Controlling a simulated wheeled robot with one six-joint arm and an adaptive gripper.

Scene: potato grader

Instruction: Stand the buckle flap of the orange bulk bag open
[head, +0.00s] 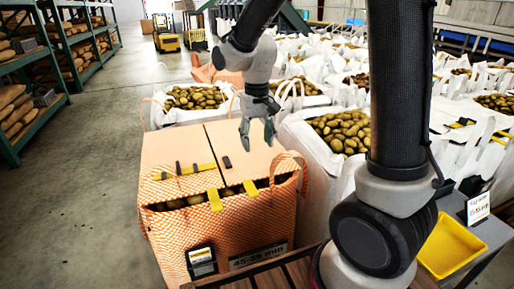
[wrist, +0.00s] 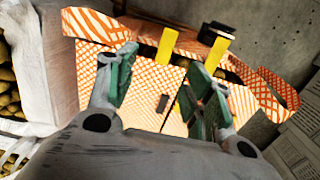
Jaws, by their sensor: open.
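The orange bulk bag (head: 215,235) stands in the middle left of the head view. Two plain orange flaps (head: 175,148) lie across its top, with a seam between them. A small black piece (head: 227,162) sits near the seam; it also shows in the wrist view (wrist: 162,103). A yellow strap with black parts (head: 184,172) crosses the left flap. Two yellow tabs (head: 215,200) hang at the front gap, where potatoes show; one also shows in the wrist view (wrist: 167,43). My gripper (head: 257,134) is open and empty above the right flap. I cannot tell its exact height.
White bulk bags of potatoes (head: 197,98) stand behind and to the right. An orange loop handle (head: 290,165) rises at the bag's right side. A yellow bin (head: 447,245) sits at the lower right. Green shelves (head: 35,90) line the left, with open floor between.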

